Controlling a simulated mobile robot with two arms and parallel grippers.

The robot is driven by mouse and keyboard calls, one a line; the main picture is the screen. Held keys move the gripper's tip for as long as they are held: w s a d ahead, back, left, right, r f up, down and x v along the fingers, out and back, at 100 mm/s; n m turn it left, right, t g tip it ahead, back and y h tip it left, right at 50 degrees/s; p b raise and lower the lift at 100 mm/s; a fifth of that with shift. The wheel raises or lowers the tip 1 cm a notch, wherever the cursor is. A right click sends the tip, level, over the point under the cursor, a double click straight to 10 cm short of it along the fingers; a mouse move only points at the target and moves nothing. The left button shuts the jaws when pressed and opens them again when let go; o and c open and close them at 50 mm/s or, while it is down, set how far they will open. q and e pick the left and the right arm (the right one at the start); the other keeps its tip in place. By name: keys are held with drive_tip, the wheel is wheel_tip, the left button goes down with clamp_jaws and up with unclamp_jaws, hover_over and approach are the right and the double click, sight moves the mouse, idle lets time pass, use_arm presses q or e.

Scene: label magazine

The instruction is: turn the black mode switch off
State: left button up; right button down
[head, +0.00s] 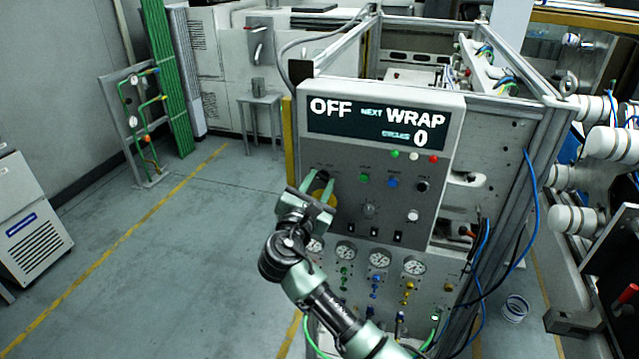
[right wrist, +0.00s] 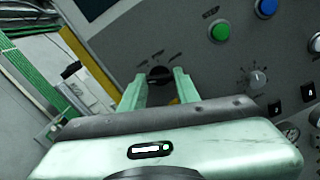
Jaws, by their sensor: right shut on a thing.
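The black mode switch (right wrist: 159,75) is a dark rotary knob at the upper left of the grey control panel. In the right wrist view it sits between my two green fingers, with small label marks around it. In the head view the switch (head: 323,176) is partly hidden by my fingers. My right gripper (head: 316,184) reaches the panel from below and is shut on the knob; the gripper also shows in the right wrist view (right wrist: 157,88). The display (head: 376,122) reads "OFF", "NEXT WRAP" and "CYCLES 0". My left gripper is not in view.
A green button (head: 364,178), a blue button (head: 393,183) and a grey dial (head: 369,209) are right of the switch. Gauges (head: 380,258) and knobs are below. A yellow post (head: 288,140) stands at the panel's left. Open floor lies to the left.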

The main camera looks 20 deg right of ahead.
drive_tip(key=shift+f, duration=0.15)
drive_tip(key=c, duration=1)
unclamp_jaws()
drive_tip(key=shift+c, duration=0.2)
drive_tip(key=shift+s, duration=0.1)
drive_tip(key=b+v, duration=0.3)
drive_tip(key=v, duration=0.4)
drive_tip(key=shift+s+a, duration=0.25)
drive_tip(key=shift+s, duration=0.05)
